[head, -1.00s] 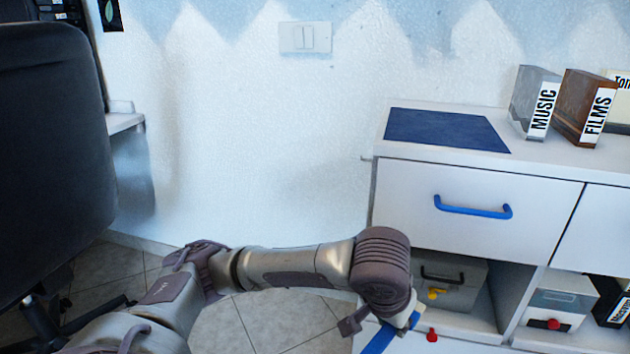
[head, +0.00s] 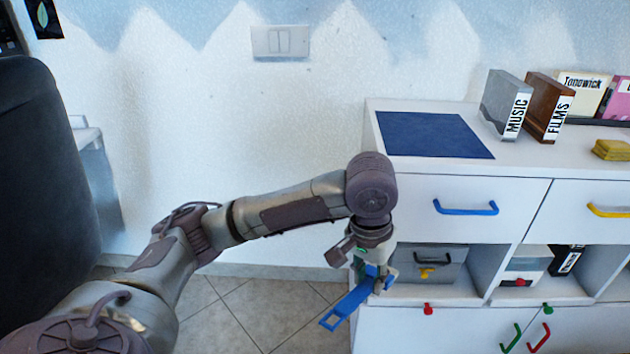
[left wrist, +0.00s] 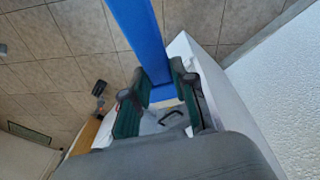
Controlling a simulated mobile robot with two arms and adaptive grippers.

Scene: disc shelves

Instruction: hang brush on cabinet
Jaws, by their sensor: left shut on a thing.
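The brush, a long flat blue piece (head: 348,304) with a rectangular opening at its lower left end, is held by my left gripper (head: 377,284). In the left wrist view the gripper (left wrist: 160,82) is shut on the blue brush (left wrist: 138,32), which stretches up out of the picture. The white cabinet (head: 450,183) stands at right, with a blue drawer handle and open compartments below. The gripper and brush are at the cabinet's left front corner, in front of the open shelf. I cannot tell whether they touch it.
A dark blue mat (head: 435,135) and upright boxes, one marked MUSIC (head: 505,104) and one FILMS (head: 548,107), are on the cabinet top. A grey box (head: 432,265) sits in the open compartment. A dark chair (head: 50,190) stands at left. Tiled floor lies clear between.

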